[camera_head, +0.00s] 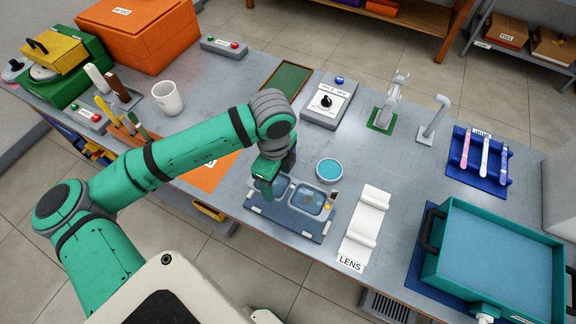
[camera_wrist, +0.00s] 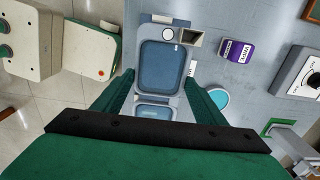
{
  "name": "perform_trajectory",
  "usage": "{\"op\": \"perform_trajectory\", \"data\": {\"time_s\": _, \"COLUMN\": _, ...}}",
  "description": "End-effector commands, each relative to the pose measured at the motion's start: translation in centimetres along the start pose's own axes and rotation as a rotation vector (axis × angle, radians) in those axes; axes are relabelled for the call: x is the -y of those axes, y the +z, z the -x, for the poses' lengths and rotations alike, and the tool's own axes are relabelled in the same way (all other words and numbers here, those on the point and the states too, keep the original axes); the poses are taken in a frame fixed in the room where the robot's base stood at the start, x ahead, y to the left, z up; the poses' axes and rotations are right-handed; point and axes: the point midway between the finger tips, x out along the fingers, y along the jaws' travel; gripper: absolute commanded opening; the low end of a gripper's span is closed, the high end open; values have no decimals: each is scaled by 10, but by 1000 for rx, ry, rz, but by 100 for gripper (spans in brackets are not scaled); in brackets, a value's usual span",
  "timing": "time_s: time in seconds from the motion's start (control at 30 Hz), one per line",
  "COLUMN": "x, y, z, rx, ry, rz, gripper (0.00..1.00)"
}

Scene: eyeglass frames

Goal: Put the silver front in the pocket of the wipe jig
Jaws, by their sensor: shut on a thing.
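The wipe jig (camera_head: 287,226) is a blue-grey block at the table's near edge, just left of the white LENS rest. It also shows in the wrist view (camera_wrist: 160,19). The silver front, a thin two-lens rim, lies over the jig; its bridge shows in the head view (camera_head: 291,197) and in the wrist view (camera_wrist: 160,99). My gripper (camera_head: 267,192) is at the jig's left part, its fingers (camera_wrist: 160,88) on either side of the front, shut on it. My gripper hides the front's left end in the head view. I cannot tell whether the front sits fully down in the pocket.
A round teal dish (camera_head: 329,168) stands close behind the jig. The white LENS rest (camera_head: 365,228) is to its right, then a large teal tray (camera_head: 497,246). A purple box (camera_wrist: 237,50) is near the jig in the wrist view. A control box (camera_head: 328,101) stands farther back.

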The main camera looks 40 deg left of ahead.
Motion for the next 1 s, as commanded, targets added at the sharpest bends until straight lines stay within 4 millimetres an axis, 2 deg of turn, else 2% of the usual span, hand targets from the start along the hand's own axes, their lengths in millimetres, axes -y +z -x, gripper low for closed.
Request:
{"op": "perform_trajectory", "data": {"time_s": 0.5, "x": -2, "y": 7, "z": -2, "rx": -1, "ry": 0, "rz": 9, "gripper": 41}}
{"op": "perform_trajectory", "data": {"time_s": 1.0, "x": -1, "y": 5, "z": -42, "rx": 0, "ry": 1, "rz": 5, "gripper": 41}}
